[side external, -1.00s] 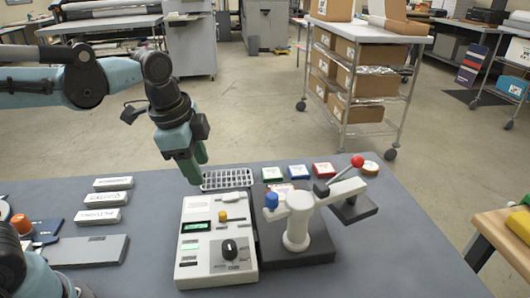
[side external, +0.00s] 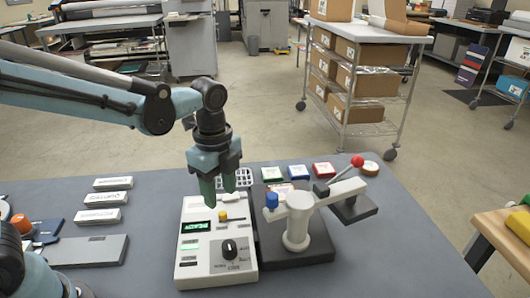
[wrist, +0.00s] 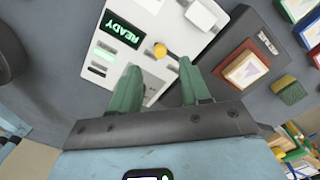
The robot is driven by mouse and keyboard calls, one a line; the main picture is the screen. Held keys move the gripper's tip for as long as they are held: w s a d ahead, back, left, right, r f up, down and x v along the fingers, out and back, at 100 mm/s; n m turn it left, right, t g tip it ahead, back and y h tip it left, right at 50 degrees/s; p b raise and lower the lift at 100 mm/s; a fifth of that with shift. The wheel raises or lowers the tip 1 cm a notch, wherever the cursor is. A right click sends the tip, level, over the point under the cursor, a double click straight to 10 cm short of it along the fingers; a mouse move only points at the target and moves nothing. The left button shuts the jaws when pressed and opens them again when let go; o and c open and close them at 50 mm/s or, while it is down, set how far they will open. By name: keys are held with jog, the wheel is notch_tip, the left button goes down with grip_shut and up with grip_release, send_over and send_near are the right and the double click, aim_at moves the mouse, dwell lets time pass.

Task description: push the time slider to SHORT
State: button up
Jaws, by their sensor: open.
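The time slider's yellow knob (side external: 223,216) sits on the upper part of the white control box (side external: 190,272). In the wrist view the knob (wrist: 160,49) is at the end of a short dark slot, just beyond my fingertips and between them in the picture. My gripper (side external: 220,188) is open and empty, green fingers pointing down, over the far end of the box. In the wrist view my gripper (wrist: 158,67) shows both fingers apart. The green display (wrist: 122,30) reads READY. The SHORT label cannot be made out.
A black dial (side external: 229,250) is on the box's near part. Right of the box stands a press with a blue knob (side external: 271,201) and red-ball lever (side external: 357,161). A grey rack (side external: 238,178) lies behind.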

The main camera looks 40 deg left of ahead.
aim_at(223, 213)
jog(key=shift+f, duration=2.65)
jog(key=shift+c, duration=0.3)
grip_shut()
